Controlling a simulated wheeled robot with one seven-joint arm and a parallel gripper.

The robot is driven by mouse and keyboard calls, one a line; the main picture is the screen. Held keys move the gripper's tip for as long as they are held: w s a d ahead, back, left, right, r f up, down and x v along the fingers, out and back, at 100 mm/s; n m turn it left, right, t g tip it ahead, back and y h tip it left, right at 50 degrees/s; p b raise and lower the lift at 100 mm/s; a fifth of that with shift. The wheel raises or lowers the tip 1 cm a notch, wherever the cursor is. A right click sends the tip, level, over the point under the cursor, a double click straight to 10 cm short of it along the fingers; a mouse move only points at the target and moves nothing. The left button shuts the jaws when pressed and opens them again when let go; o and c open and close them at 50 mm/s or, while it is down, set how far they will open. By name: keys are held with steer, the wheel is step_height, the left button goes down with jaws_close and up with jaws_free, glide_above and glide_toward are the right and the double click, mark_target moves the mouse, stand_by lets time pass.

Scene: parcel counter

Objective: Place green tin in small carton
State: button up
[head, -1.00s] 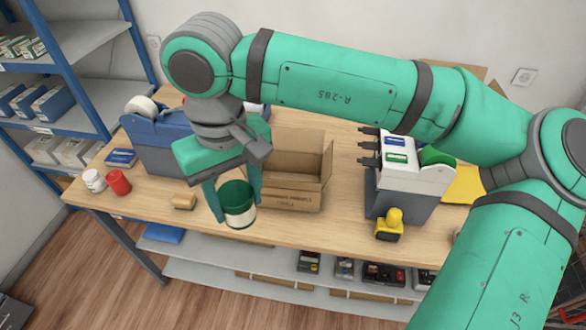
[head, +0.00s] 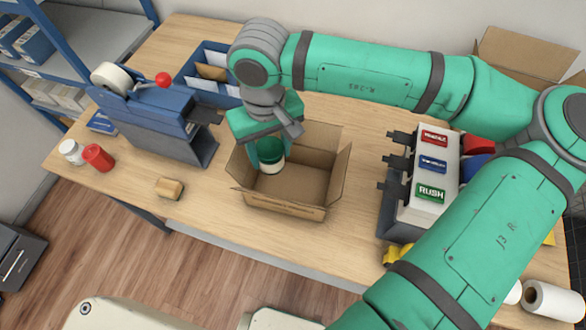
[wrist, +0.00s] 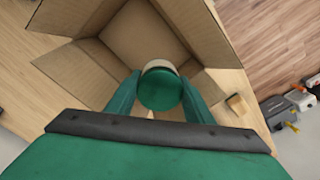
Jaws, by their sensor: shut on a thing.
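The green tin (head: 271,153) has a green top and a pale lower band. My gripper (head: 268,160) is shut on it, with a finger on either side; the tin also shows between the fingers in the wrist view (wrist: 160,90). The small carton (head: 285,203) is an open brown cardboard box on the table, its flaps spread. The tin appears over the left part of the carton's opening in the head view. In the wrist view the carton (wrist: 145,35) lies beyond and below the tin. I cannot tell whether the tin touches the carton floor.
A blue tape dispenser (head: 150,120) stands left of the carton, near a blue sorter (head: 195,75). A tan block (head: 169,188), a red pot (head: 98,157) and a white pot (head: 72,151) are at left. A label dispenser (head: 430,175) stands right.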

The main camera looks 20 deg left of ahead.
step_height(320, 180, down, 10)
steer(key=shift+f, duration=0.1)
stand_by(0.4)
steer(key=shift+f, duration=0.1)
steer(key=o, duration=0.9)
steer(key=shift+o, duration=0.2)
steer(key=shift+w, duration=0.1)
step_height(320, 180, up, 12)
steer(key=shift+d+r, duration=0.15)
steer(key=shift+w, duration=0.1)
